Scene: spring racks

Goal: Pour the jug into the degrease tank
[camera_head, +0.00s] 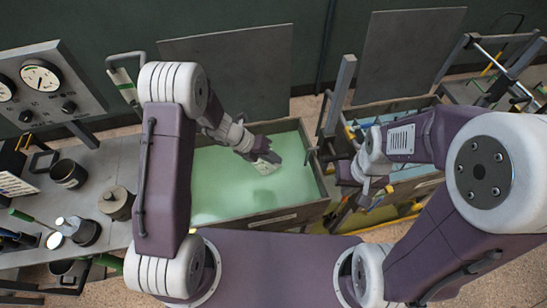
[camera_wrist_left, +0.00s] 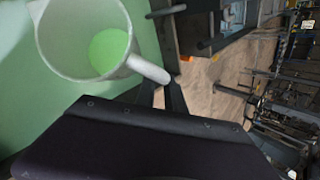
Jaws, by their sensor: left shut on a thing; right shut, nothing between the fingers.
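The degrease tank, seemingly the open tank of pale green liquid (camera_head: 215,182), is in the middle of the head view; its front label is too small to read. My left gripper (camera_head: 266,160) is over this tank and shut on the jug's handle (camera_wrist_left: 150,69). The whitish jug (camera_wrist_left: 60,52) shows in the left wrist view with green liquid inside (camera_wrist_left: 107,48). In the head view the jug (camera_head: 265,168) is small and partly hidden by the gripper; its tilt is hard to tell. My right gripper (camera_head: 376,193) is shut and empty, near the right tank's front.
A second tank with bluish liquid (camera_head: 408,172) stands to the right, partly behind my right arm. A bench (camera_head: 105,165) at the left carries a dark pot (camera_head: 68,173), a lidded pot (camera_head: 117,203) and a gauge panel (camera_head: 45,85). Raised lids (camera_head: 240,65) stand behind the tanks.

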